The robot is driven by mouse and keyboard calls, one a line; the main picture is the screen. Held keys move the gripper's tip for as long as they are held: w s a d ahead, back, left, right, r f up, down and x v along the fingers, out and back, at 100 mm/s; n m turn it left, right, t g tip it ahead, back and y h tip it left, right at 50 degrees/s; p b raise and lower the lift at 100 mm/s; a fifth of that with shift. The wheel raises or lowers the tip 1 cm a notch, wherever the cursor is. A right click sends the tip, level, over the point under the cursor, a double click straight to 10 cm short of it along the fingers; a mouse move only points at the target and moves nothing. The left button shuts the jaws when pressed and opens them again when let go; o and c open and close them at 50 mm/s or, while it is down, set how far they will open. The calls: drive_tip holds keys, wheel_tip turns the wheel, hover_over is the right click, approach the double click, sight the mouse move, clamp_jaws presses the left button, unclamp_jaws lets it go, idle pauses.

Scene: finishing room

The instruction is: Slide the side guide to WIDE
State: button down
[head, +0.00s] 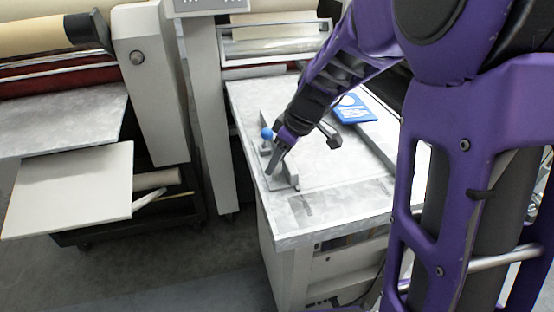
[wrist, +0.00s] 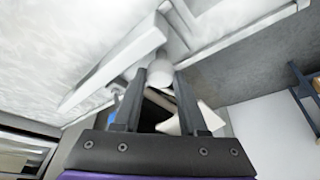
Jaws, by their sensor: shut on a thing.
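The side guide (head: 291,180) is a light grey metal fence with an upright plate, near the left edge of the pale machine table. In the wrist view the guide's long pale bar (wrist: 115,68) runs diagonally beyond the fingers. My gripper (head: 273,170) reaches down to the guide from the right. In the wrist view, my gripper (wrist: 162,88) has its two dark fingers closed on a rounded whitish part of the guide (wrist: 160,73). A blue ball knob (head: 267,133) stands just behind the gripper. I cannot read any WIDE mark.
A blue flat item (head: 353,108) lies farther back on the table (head: 335,222). A dark-ended bar (head: 329,135) is right of my gripper. A grey printed strip (head: 341,201) lies near the front edge. Another machine with a pale tray (head: 70,188) stands to the left.

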drive_tip(key=w+d+b, duration=0.1)
drive_tip(key=d, duration=0.5)
drive_tip(key=w+d+b, duration=0.1)
drive_tip(key=d+b, duration=0.1)
drive_tip(key=d, duration=0.5)
drive_tip(key=w+d+b, duration=0.2)
drive_tip(key=d, duration=0.4)
drive_tip(key=shift+d, duration=0.35)
drive_tip(key=c, duration=0.7)
unclamp_jaws()
drive_tip(key=shift+c, duration=0.2)
drive_tip(key=p+v, duration=0.2)
drive_tip(key=v, duration=1.5)
drive_tip(key=shift+r, duration=0.2)
drive_tip(key=shift+s+d, duration=0.1)
